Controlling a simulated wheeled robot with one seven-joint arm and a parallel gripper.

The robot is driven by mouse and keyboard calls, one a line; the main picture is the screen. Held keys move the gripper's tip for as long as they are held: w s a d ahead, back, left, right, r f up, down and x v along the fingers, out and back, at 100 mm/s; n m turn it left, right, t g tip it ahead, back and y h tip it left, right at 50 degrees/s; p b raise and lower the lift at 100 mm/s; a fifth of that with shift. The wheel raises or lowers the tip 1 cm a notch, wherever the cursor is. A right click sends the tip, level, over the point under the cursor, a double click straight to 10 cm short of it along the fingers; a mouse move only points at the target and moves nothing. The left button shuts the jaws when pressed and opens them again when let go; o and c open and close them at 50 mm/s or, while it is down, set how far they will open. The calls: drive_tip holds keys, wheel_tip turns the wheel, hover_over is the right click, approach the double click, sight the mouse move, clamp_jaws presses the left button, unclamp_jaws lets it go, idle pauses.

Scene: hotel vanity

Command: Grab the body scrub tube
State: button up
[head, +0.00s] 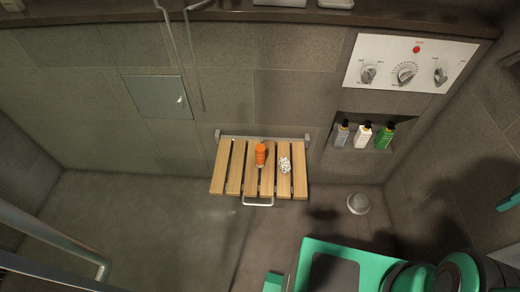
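An orange tube-like container (260,153) stands on the slatted wooden seat (219,168), near its middle. It looks like the body scrub tube, but no label can be read at this size. A small white speckled item (285,165) sits on the seat just to its right, apart from it. Green and dark parts of my own body fill the lower right of the head view. My gripper cannot be made out in this view, and nothing touches the orange container.
A wall niche (358,123) right of the seat holds three bottles, including a white one (363,135) and a green one (383,138). A control panel (410,63) is above it. A metal rail (60,240) stands lower left. A round floor fixture (358,204) is right. Left floor is clear.

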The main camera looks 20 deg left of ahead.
drive_tip(key=shift+w+d, duration=0.15)
drive_tip(key=shift+d, duration=0.05)
drive_tip(key=shift+o, duration=1.2)
drive_tip(key=o, duration=0.3)
drive_tip(key=w+a+f, duration=0.1)
drive_tip(key=w+f, duration=0.2)
drive_tip(key=w, duration=0.1)
drive_tip(key=w+a+f, duration=0.1)
drive_tip(key=w+f, duration=0.2)
drive_tip(key=w, duration=0.2)
drive_tip(key=w+a+f, duration=0.2)
drive_tip(key=w+f, duration=0.1)
drive_tip(key=w, duration=0.1)
drive_tip(key=shift+w, duration=0.4)
drive_tip(key=m+t+y, duration=0.6)
drive_tip(key=m+y, duration=0.6)
drive_tip(key=m, duration=0.5)
approach(264, 153)
drive_tip(key=w, duration=0.1)
drive_tip(key=shift+s+f+x, duration=0.1)
drive_tip(key=shift+s+x, duration=0.05)
drive_tip(key=shift+x, duration=1.85)
drive_tip(key=shift+s+f+x, duration=0.1)
drive_tip(key=shift+x, duration=1.85)
drive_tip(key=shift+s+f+x, duration=0.1)
drive_tip(key=shift+s+x, duration=0.05)
drive_tip(key=shift+x, duration=1.85)
